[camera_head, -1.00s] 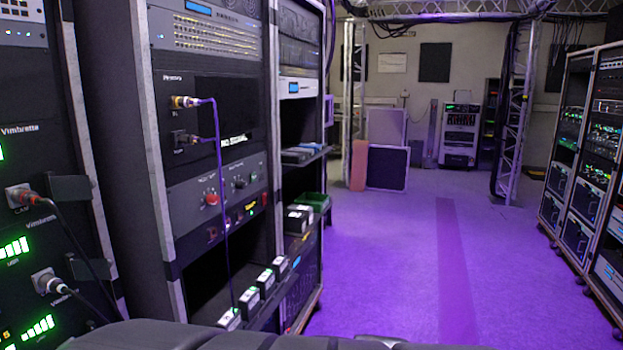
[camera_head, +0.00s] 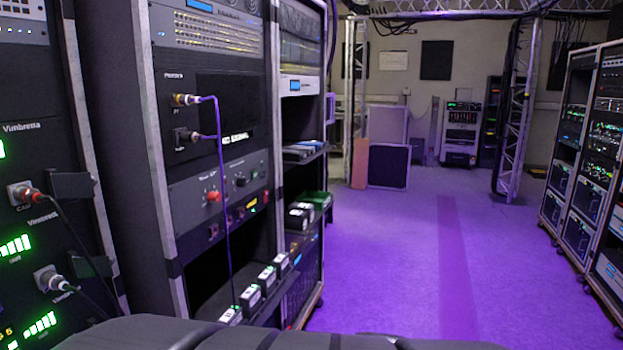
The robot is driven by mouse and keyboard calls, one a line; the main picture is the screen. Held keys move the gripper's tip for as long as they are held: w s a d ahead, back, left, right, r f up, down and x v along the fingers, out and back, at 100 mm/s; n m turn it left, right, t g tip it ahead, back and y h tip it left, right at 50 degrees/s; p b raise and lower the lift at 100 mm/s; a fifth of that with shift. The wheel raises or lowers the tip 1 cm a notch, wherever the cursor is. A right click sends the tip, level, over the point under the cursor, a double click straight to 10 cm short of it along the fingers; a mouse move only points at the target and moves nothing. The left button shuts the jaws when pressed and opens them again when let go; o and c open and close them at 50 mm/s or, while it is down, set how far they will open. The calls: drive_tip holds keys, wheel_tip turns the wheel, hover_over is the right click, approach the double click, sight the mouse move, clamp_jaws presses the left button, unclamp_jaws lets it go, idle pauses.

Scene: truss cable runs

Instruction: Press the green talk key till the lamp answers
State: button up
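I cannot pick out a green talk key or its lamp for certain. A grey control panel (camera_head: 188,202) is in the middle rack, left of centre. It carries a red knob (camera_head: 213,196), a dark knob (camera_head: 240,181), a lower row of small dark and reddish keys (camera_head: 228,222) and a small lit amber display (camera_head: 251,204). A purple cable (camera_head: 226,255) hangs in front of the panel and hides a thin strip of it. My gripper is not in view. Dark grey parts of my own arm cross the bottom edge.
Above the panel is a dark screen (camera_head: 227,105) reading "NO SIGNAL". Several small labelled boxes (camera_head: 267,277) stand on the rack's low shelf. A left rack (camera_head: 40,160) has cables plugged in. The purple-lit floor (camera_head: 400,260) is clear up to the right-hand racks (camera_head: 577,170).

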idle(0.3)
clamp_jaws()
idle(1.6)
